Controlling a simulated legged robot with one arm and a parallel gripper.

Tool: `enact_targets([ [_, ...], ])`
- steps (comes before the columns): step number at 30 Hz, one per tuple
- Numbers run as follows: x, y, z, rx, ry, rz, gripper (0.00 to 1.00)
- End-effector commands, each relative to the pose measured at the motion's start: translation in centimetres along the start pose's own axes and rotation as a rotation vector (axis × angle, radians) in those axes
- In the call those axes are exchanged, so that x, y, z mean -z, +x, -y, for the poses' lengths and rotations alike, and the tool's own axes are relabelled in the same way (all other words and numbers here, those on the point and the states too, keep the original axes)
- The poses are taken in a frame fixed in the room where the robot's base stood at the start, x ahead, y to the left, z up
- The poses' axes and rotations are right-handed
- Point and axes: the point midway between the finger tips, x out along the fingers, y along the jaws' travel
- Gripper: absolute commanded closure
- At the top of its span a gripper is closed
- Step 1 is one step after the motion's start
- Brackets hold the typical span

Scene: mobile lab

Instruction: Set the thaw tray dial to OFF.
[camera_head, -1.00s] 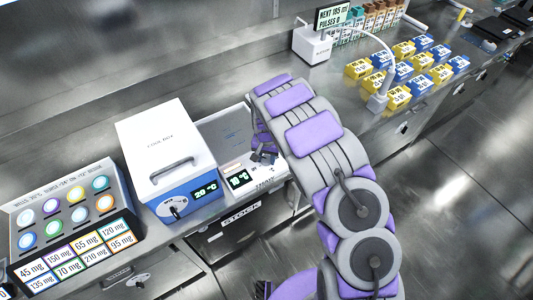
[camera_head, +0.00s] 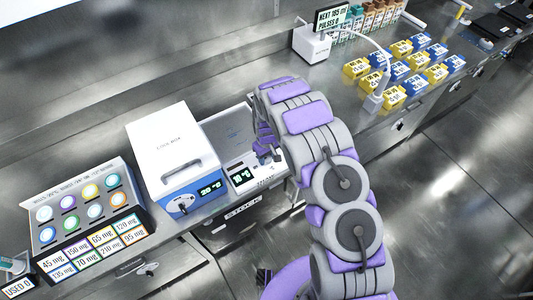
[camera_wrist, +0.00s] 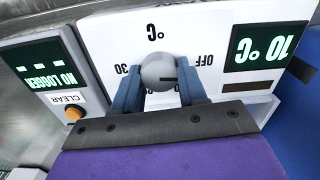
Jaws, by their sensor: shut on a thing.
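The thaw tray (camera_head: 222,128) is a pale open tray on the counter, with a white front panel and a small display (camera_head: 242,175) reading 10 °C. The dial (camera_wrist: 163,70) is a round grey knob on the white panel (camera_wrist: 110,35), marked OFF and 30 on opposite sides. A dark mark on the knob lies on its right side in the wrist view, towards the OFF label (camera_wrist: 205,60). My gripper (camera_wrist: 160,85) is shut on the dial, with a blue finger on either side. In the head view my arm partly hides the tray.
A white and blue cool box (camera_head: 172,150) stands directly left of the tray. A panel of coloured wells (camera_head: 85,210) is further left. Yellow and blue boxes (camera_head: 410,68) stand to the right. A NO LOGGER display (camera_wrist: 55,75) and orange button (camera_wrist: 73,114) are beside the dial.

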Motion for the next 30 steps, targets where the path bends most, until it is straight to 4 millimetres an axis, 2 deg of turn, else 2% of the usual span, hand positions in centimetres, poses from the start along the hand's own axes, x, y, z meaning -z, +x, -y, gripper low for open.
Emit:
enact_targets([
  [9, 0.32, -0.24, 0.0, -0.004, -0.118, -0.008, 0.89],
  [25, 0.34, -0.17, -0.02, -0.004, -0.14, -0.009, 0.89],
  [26, 0.34, -0.17, -0.02, -0.004, -0.139, -0.009, 0.56],
  [30, 0.25, -0.13, 0.0, -0.003, -0.139, -0.007, 0.43],
])
